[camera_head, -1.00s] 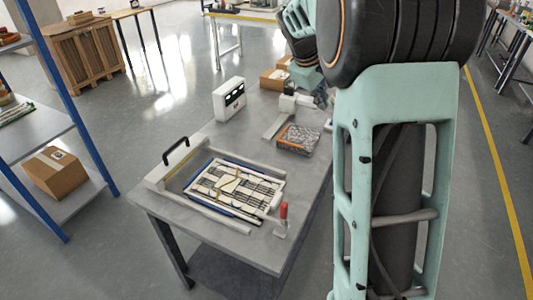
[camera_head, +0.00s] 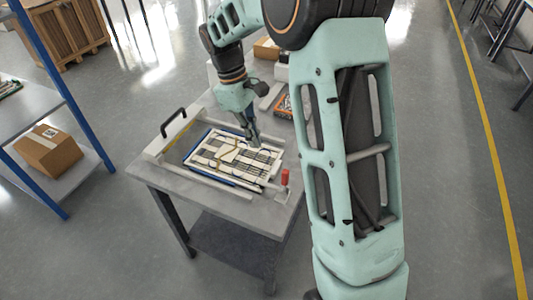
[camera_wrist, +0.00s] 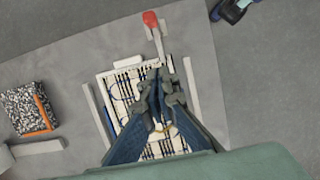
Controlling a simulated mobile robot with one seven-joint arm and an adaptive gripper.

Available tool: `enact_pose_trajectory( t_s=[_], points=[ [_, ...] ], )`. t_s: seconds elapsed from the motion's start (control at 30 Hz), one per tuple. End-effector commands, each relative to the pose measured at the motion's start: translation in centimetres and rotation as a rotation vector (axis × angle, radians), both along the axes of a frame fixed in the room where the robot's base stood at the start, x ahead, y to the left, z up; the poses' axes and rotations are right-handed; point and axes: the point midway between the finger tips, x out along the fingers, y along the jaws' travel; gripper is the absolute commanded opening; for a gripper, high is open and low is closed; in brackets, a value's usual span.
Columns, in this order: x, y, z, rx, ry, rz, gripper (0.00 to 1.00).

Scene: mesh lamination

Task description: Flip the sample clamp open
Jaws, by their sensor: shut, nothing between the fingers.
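The sample clamp has a red-tipped handle (camera_head: 285,177) and stands at the right front corner of the work table, beside the sample fixture. In the wrist view the red handle (camera_wrist: 151,19) is near the top, with a pale lever running down from it towards the white gridded panel (camera_wrist: 118,90). The panel (camera_head: 215,158) lies in its blue-edged frame on the table. My gripper (camera_head: 254,142) is over the panel's far right part, apart from the clamp. In the wrist view my gripper (camera_wrist: 157,85) is shut and empty, and it hides part of the panel.
A black bar handle (camera_head: 173,121) stands at the fixture's left end. A grey-speckled tray with orange (camera_wrist: 30,108) lies on the table beyond the panel. A cardboard box (camera_head: 267,49) is at the far end. Bare table borders the fixture.

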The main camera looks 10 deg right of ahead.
Motion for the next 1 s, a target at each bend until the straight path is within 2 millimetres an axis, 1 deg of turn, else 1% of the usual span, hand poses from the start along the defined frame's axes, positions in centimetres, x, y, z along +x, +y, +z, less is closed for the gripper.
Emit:
enact_pose_trajectory(
  t_s=[0.17, 0.3, 0.47, 0.53, 0.7, 0.83, 1.0],
  points=[
    [-0.5, -0.7, -3.0, -0.002, 0.004, -0.001, 0.0],
    [-1.0, -1.3, -6.0, -0.002, 0.005, -0.001, 0.0],
    [-1.5, -2.0, -9.1, -0.001, 0.003, -0.001, 0.0],
    [-2.1, -3.1, -8.7, -0.002, -0.001, -0.005, 0.0],
    [-3.3, -4.6, -8.8, 0.0, -0.002, -0.003, 0.0],
    [-3.6, -5.1, -8.9, -0.001, -0.001, -0.002, 0.0],
    [-3.7, -5.2, -8.9, -0.001, -0.001, -0.001, 0.0]
  ],
)
